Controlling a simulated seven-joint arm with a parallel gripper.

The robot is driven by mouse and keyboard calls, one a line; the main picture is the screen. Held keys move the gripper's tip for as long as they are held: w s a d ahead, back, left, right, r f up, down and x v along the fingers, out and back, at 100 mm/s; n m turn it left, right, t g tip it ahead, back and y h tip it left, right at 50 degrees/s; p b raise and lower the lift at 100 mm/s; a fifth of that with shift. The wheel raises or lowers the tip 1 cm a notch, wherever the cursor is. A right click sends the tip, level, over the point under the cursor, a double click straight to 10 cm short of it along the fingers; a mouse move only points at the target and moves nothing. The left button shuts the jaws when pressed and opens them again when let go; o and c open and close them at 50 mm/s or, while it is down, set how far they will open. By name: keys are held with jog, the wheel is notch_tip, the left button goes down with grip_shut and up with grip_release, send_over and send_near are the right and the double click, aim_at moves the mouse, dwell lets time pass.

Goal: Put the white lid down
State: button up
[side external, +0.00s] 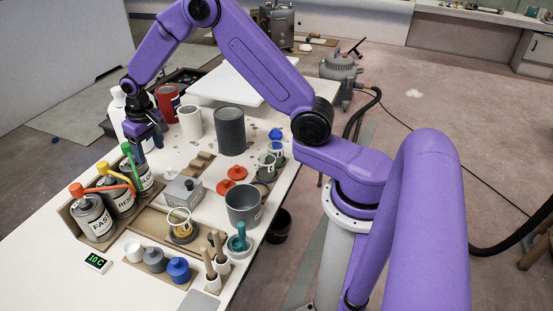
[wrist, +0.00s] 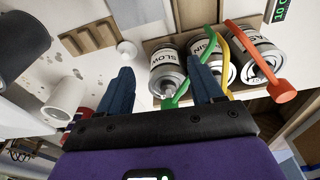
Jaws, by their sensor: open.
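A small round white lid (wrist: 126,49) lies on the white bench in the wrist view, beside the SLOW bottle and just beyond the left finger. It also shows in the side view (side external: 170,174), between the bottles and a grey box. My gripper (wrist: 163,85) is open, with nothing between its two blue fingers. In the side view my gripper (side external: 150,141) hangs low behind the SLOW bottle (side external: 143,180), fingers pointing down. In the wrist view the right finger overlaps the green pump (wrist: 183,88); I cannot tell whether they touch.
RESIN (side external: 119,200) and FAST (side external: 94,220) bottles stand in a wooden rack, with pump spouts sticking out. A white bottle (side external: 117,112), white cup (side external: 190,122) and dark grey container (side external: 230,133) stand towards the back. Bare bench lies left of the rack.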

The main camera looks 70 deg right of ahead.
jog(key=s+a+r+n, duration=0.3)
jog(key=s+a+r, duration=0.15)
jog(key=s, duration=0.45)
jog(key=s+a+r+n, duration=0.3)
jog(key=s+a+r, duration=0.15)
jog(key=s, duration=0.45)
jog(key=s+d+r+n, duration=0.1)
jog(key=s+d+n, duration=0.1)
jog(key=s, duration=0.8)
jog(key=s+d+n+g, duration=0.1)
jog(key=s+n, duration=0.4)
jog(key=s, duration=0.6)
jog(key=shift+d+r+y, duration=0.3)
jog(key=shift+d+r, duration=0.05)
jog(key=shift+d, duration=0.3)
jog(key=shift+o, duration=0.2)
jog(key=shift+s+d, duration=0.2)
jog(key=shift+s, duration=0.25)
jog(key=shift+w, duration=0.1)
